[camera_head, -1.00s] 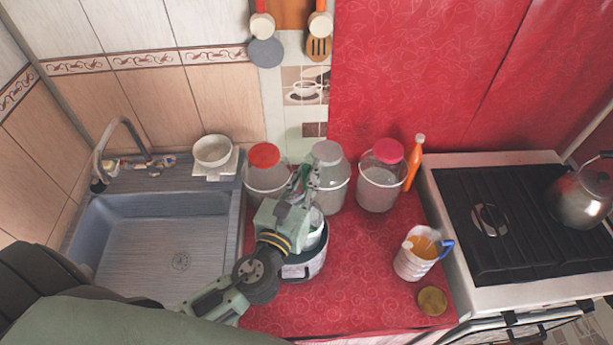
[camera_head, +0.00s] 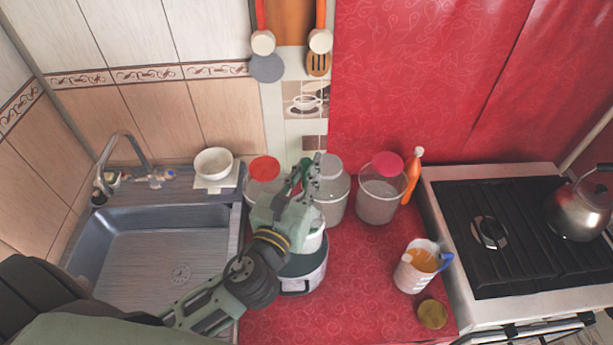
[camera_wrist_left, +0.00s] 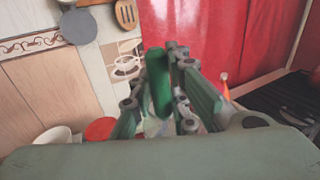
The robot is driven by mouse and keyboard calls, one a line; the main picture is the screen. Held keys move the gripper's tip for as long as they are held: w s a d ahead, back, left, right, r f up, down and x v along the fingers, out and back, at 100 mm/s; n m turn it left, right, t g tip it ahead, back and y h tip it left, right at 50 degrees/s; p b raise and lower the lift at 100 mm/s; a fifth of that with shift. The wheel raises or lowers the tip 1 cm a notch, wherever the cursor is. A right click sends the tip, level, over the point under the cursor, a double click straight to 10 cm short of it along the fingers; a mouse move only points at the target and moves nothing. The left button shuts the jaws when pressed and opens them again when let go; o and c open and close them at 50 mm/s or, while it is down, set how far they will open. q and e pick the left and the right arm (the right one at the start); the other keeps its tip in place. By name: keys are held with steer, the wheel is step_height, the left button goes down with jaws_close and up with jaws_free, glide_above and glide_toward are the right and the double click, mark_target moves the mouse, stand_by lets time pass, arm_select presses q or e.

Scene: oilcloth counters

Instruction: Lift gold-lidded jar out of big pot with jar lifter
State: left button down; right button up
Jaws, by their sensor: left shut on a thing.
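My left gripper (camera_head: 308,178) is shut on a green handle (camera_head: 304,170), which I take to be the jar lifter's. The handle stands upright between the fingers in the left wrist view (camera_wrist_left: 158,82). The lifter's lower part is hidden by my gripper and arm. The big pot (camera_head: 304,284), pale outside with a dark inside, stands on the red counter below my gripper. A whitish, rounded thing (camera_head: 314,241) shows between gripper and pot. I cannot tell if it is the jar, and no gold lid shows on it. My right gripper is not in view.
Jars with red (camera_head: 264,168), grey (camera_head: 327,164) and pink (camera_head: 387,165) lids stand behind the pot. An orange bottle (camera_head: 412,175), a measuring jug (camera_head: 417,268) and a round gold thing (camera_head: 432,314) are to the right. The sink (camera_head: 160,260) is left, the stove (camera_head: 500,235) right.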

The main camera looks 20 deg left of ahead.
mark_target(307, 160)
arm_select(q)
steer(key=shift+r, duration=2.05)
steer(key=shift+d, duration=0.1)
steer(key=s+d, duration=0.2)
steer(key=d, duration=0.5)
steer(key=s+d, duration=0.2)
steer(key=d, duration=0.6)
steer(key=shift+s+d, duration=0.2)
steer(key=shift+s, duration=0.2)
steer(key=shift+f, duration=0.15)
stand_by(0.4)
